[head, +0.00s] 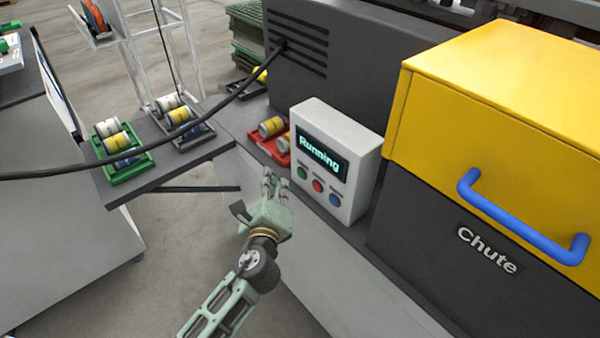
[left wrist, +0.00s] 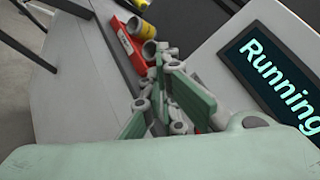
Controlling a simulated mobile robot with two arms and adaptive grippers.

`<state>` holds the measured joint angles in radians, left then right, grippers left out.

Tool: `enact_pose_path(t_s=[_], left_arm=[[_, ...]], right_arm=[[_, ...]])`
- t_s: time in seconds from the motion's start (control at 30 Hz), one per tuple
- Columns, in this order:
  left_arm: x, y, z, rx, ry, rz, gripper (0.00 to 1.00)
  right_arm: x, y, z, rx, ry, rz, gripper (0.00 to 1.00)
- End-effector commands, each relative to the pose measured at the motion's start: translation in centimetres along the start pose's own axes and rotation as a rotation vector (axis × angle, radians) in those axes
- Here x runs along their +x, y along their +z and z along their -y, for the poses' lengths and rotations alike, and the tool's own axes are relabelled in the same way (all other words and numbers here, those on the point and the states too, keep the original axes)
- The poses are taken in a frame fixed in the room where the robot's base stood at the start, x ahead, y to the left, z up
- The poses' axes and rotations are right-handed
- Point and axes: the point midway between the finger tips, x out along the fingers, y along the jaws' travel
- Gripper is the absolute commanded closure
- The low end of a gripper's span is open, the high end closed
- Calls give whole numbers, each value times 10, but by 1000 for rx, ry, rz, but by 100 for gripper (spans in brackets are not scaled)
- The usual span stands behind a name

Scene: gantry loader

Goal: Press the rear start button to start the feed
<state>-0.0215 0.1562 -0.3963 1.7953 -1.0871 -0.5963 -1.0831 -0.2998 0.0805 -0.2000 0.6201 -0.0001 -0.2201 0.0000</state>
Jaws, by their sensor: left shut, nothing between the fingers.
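A light grey control box (head: 363,160) stands on the dark machine ledge. Its display (head: 320,151) reads "Running", and the same display fills the right of the left wrist view (left wrist: 275,75). Below it are a green button (head: 302,171), a red button (head: 318,185) and a blue button (head: 335,199). My left gripper (head: 275,180) is shut and empty, just left of the box near the green button. In the left wrist view its fingers (left wrist: 165,98) lie in front of the box's edge. I cannot tell whether they touch it. My right gripper is not in view.
A red tray (head: 262,147) with cylinders sits behind the box. A green tray (head: 128,170) and a dark tray (head: 192,138) hold more cylinders at left. A black cable (head: 150,147) crosses the view. The yellow chute cover (head: 490,120) has a blue handle (head: 520,228).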

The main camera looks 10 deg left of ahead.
Motion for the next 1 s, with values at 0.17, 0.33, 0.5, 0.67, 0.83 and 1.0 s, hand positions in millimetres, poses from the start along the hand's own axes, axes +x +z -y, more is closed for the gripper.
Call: enact_pose_path(t_s=[0.17, 0.33, 0.5, 0.67, 0.83, 1.0], left_arm=[[-12, 9, -9, 1, 1, 0, 100], [-17, 13, -12, 0, -1, 1, 100], [-17, 13, -12, 0, -1, 1, 100], [-17, 13, -12, 0, -1, 0, 100], [-17, 13, -12, 0, 0, 0, 100], [-17, 13, -12, 0, 0, 0, 100]], right_arm=[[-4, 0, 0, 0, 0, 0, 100], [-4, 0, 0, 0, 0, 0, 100], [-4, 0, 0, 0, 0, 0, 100], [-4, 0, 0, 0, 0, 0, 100], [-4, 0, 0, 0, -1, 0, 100], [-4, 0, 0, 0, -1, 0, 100]])
